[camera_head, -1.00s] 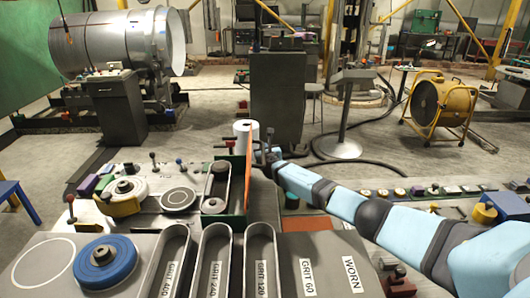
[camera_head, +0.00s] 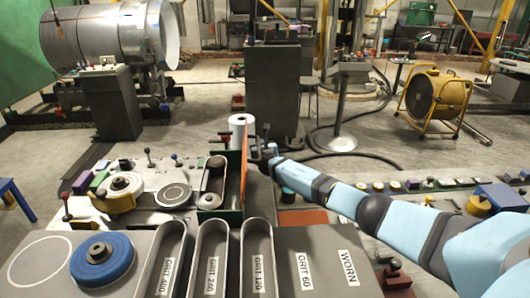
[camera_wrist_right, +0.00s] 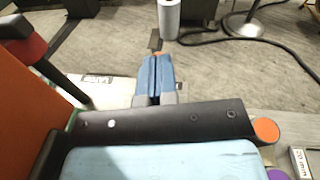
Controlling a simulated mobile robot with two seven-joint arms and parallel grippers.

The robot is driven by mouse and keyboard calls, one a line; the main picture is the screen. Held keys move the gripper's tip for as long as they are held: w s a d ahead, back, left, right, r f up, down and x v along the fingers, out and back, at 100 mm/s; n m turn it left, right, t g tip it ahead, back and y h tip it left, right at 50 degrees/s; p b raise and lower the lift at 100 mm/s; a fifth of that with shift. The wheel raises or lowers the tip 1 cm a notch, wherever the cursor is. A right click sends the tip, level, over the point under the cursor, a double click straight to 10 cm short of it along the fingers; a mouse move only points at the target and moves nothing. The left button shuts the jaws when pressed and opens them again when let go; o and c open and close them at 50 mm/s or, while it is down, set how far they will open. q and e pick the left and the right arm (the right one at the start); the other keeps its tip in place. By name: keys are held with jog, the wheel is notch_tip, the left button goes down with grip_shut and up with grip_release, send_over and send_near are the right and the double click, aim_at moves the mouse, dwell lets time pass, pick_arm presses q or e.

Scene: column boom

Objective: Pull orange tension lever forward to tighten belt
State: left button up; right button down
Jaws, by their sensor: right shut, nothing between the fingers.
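My right gripper (camera_head: 264,150) is at the end of the blue arm coming from the right, just right of an upright orange plate (camera_head: 246,168) on the bench. In the right wrist view its blue fingers (camera_wrist_right: 153,78) are together and empty. A small orange spot (camera_wrist_right: 159,53) shows just past the fingertips; I cannot tell whether it is the lever's end. The orange plate fills the wrist view's left edge (camera_wrist_right: 28,110). A belt loop (camera_head: 213,182) on a green-based unit stands left of the plate. No lever is clearly identifiable as the orange tension lever. My left gripper is out of view.
A white roll (camera_head: 239,130) stands behind the plate. Labelled grit trays (camera_head: 212,262) and a blue disc (camera_head: 102,260) fill the front. Open floor lies beyond the bench.

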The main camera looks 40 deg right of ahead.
jog(key=v, duration=1.2)
jog(key=shift+s+r+p, duration=0.3)
jog(key=shift+r+p, duration=0.05)
jog(key=shift+r, duration=0.1)
